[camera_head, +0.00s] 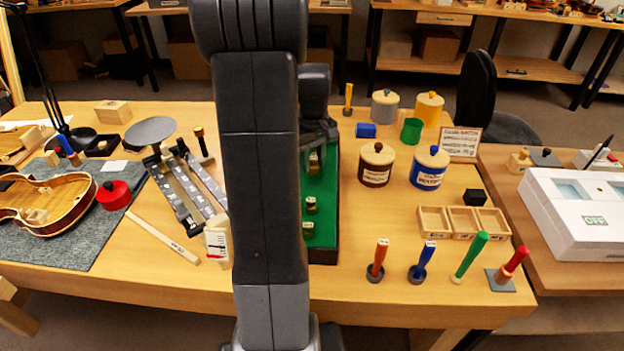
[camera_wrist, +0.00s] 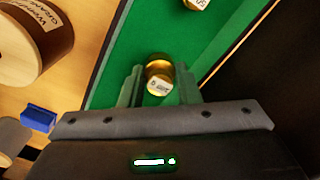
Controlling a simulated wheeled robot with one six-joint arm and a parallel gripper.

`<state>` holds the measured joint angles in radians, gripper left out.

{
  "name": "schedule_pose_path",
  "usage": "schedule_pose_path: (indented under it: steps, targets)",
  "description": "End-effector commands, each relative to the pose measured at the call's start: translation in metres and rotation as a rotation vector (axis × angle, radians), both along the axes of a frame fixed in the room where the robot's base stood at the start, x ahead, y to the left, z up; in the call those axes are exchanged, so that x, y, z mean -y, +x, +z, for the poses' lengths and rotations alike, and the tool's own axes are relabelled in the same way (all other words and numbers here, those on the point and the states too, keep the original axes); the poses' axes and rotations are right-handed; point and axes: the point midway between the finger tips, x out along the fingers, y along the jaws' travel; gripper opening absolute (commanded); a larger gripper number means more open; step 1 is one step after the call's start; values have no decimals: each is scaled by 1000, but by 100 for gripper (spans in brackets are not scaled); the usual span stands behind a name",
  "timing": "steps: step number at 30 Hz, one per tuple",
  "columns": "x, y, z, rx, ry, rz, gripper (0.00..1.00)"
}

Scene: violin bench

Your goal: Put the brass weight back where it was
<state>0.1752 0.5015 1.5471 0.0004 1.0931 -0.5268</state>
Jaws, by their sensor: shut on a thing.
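In the wrist view my gripper (camera_wrist: 159,82) is shut on a small brass weight (camera_wrist: 158,76) with a pale printed label on its top. The weight is over the green lining of the weight box (camera_wrist: 125,50); I cannot tell whether it touches the lining. Another brass weight (camera_wrist: 196,4) shows at the top edge of that view. In the head view the green-lined box (camera_head: 325,205) stands right of my arm, with brass weights (camera_head: 311,205) in it. My arm hides the box's left part and most of my gripper there.
A balance (camera_head: 180,180) and a red pot (camera_head: 113,195) are to the left. Upright coloured-handled tools (camera_head: 377,262) line the front right.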

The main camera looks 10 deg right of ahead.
Motion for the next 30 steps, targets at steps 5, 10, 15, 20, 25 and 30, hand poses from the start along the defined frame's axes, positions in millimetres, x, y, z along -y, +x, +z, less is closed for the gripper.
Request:
schedule_pose_path:
  steps: [5,10,15,20,25,30]
  targets:
    - [0,0,-24,-1,0,0,2]
    - [0,-1,-38,-2,0,0,2]
    - [0,0,-61,-2,0,0,2]
    - [0,0,-63,1,-1,0,2]
    - [0,0,-65,1,-1,0,2]
    - [0,0,-65,1,0,0,51]
